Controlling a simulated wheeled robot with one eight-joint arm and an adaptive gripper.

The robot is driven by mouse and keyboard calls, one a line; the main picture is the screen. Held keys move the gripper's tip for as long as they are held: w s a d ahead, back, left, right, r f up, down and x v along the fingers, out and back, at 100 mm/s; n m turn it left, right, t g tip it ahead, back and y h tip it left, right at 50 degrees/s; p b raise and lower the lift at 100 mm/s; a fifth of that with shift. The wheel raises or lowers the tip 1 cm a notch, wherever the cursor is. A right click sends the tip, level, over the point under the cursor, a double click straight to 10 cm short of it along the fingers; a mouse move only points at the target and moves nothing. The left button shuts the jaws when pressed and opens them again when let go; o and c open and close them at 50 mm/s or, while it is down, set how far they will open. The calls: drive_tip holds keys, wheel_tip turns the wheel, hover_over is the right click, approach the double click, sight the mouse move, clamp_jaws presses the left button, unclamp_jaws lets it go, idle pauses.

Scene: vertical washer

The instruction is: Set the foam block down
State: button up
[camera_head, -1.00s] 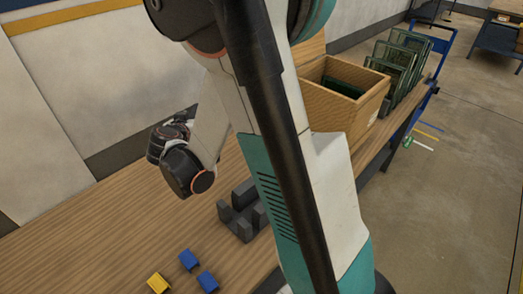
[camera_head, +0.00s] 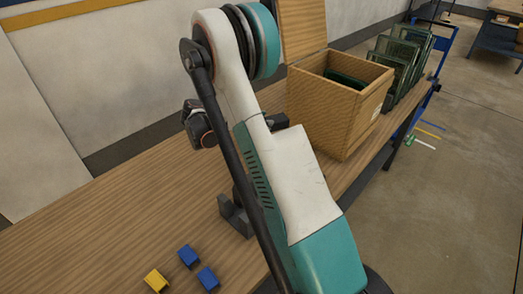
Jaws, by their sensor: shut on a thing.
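My arm fills the middle of the head view, with its dark wrist joint showing left of the upper arm. My gripper's fingertips are hidden behind the arm, so its grip does not show. A small dark piece shows just right of the arm, in front of the wooden box; I cannot tell whether it is part of my gripper or a held thing. I cannot make out the foam block for certain. A dark grey notched fixture (camera_head: 236,217) stands on the wooden table (camera_head: 110,225), partly hidden by my arm.
Two blue blocks (camera_head: 188,257) (camera_head: 208,279) and a yellow block (camera_head: 156,281) lie at the table's front. An open wooden box (camera_head: 326,118) with a raised lid (camera_head: 303,28) stands behind my arm. Green racks (camera_head: 400,62) stand beyond it. The table's left side is clear.

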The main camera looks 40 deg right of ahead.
wheel_tip(320, 180, down, 12)
drive_tip(key=b, duration=0.3)
drive_tip(key=shift+b, duration=0.3)
drive_tip(key=shift+f, duration=0.15)
drive_tip(key=o, duration=0.9)
drive_tip(key=shift+c, duration=0.2)
